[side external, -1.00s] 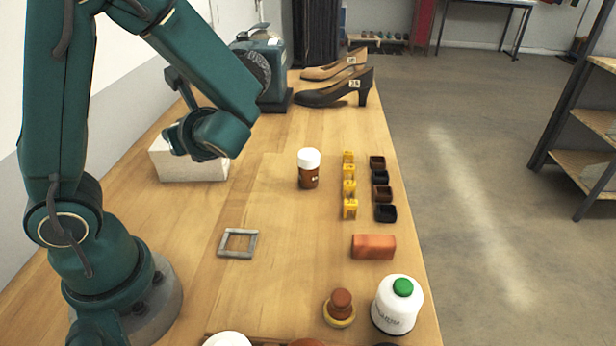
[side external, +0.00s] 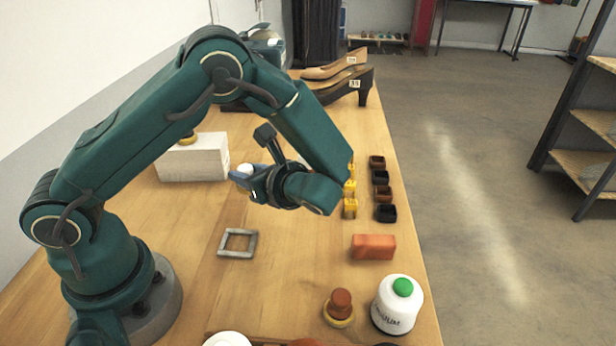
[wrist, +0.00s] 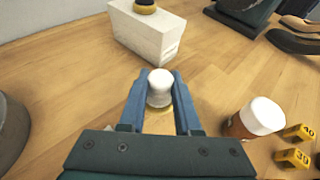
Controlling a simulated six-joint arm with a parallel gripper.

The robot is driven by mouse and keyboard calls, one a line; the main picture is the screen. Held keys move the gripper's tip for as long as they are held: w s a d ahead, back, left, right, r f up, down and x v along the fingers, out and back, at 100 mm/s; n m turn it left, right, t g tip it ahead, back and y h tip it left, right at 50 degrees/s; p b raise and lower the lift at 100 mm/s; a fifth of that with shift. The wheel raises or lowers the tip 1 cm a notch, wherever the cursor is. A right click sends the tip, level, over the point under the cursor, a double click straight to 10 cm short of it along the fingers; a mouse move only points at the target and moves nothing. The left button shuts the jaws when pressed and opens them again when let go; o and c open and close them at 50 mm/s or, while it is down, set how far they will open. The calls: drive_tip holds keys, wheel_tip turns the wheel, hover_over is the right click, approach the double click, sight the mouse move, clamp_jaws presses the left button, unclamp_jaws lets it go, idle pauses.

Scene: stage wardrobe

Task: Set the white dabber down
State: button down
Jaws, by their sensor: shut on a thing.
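The white dabber (wrist: 160,82), with a rounded white top and a yellowish base, sits between the two blue fingers of my gripper (wrist: 157,95) in the wrist view. My gripper is shut on it. In the side external view the white top (side external: 245,170) shows just beyond my gripper (side external: 243,182), which is left of the yellow tags and beyond the grey square frame (side external: 238,243). The base is partly hidden by the fingers, and I cannot tell its exact height above the table.
A white block (side external: 193,160) with a dark and yellow dabber (side external: 187,138) on top stands at back left. A white-capped brown bottle (wrist: 255,118) stands right of my gripper. An orange-brown block (side external: 373,247), a brown dabber (side external: 340,307) and a white bottle (side external: 397,305) stand at front right.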

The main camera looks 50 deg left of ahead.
sight(255, 207)
drive_tip(key=shift+w+d+f, duration=0.3)
drive_tip(key=shift+f, duration=1.95)
drive_tip(key=shift+f, duration=0.1)
drive_tip(key=c, duration=0.6)
unclamp_jaws()
